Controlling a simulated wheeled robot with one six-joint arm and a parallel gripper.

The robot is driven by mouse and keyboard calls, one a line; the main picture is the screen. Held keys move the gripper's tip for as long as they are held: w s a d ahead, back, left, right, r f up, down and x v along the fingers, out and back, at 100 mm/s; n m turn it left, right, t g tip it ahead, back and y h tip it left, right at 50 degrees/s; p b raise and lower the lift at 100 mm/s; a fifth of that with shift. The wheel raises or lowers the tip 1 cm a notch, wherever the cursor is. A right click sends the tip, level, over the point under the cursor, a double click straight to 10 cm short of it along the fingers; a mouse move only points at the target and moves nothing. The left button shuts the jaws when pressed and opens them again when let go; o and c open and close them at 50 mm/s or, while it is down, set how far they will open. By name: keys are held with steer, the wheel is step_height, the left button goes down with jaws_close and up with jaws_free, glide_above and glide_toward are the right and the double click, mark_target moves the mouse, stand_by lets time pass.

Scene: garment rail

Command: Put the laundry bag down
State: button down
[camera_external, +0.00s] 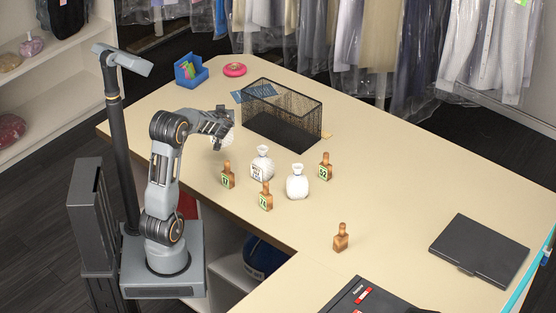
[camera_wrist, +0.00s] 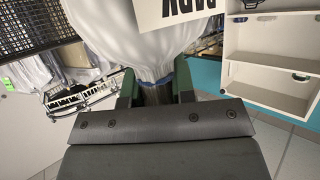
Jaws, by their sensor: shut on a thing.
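My gripper (camera_external: 224,128) is shut on a white laundry bag (camera_external: 230,140), near the left end of the black wire basket. Arm and jaws hide part of the bag in the external view; whether it touches the counter (camera_external: 400,190) is unclear. In the wrist view, the bag (camera_wrist: 135,40) fills the top middle between the green-sided jaws (camera_wrist: 156,90). A white label (camera_wrist: 175,10) on it carries dark letters, partly cut off. Two more white tied bags stand upright on the counter: one with a label (camera_external: 262,164) and one to its right (camera_external: 297,182).
The wire basket (camera_external: 283,115) stands behind the bags. Several brown bottle-shaped pieces with number tags, such as 37 (camera_external: 228,176) and 74 (camera_external: 265,197), stand around them. A blue box (camera_external: 190,70) and pink round thing (camera_external: 234,70) lie behind. The counter's right middle is clear.

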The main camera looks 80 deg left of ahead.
steer(key=s+d+r, duration=0.3)
steer(key=s+d, duration=0.1)
steer(key=d, duration=0.3)
steer(key=w+d+m+t+h+p, duration=0.1)
steer(key=w+d+m+t, duration=0.15)
steer(key=w+d, duration=0.5)
steer(key=w+d+m+t, duration=0.25)
steer(key=w+d, duration=0.25)
steer(key=w, duration=0.6)
steer(key=w+d+m+t+h, duration=0.1)
steer(key=w+d+m+t, duration=0.1)
steer(key=w+d, duration=0.45)
steer(key=w+d+m+t+h, duration=0.2)
steer(key=w+d, duration=0.1)
steer(key=d, duration=0.6)
steer(key=w+a+f, duration=0.3)
steer(key=w+f, duration=0.9)
steer(key=w, duration=0.2)
steer(key=shift+f, duration=0.2)
steer(key=shift+s+f, duration=0.1)
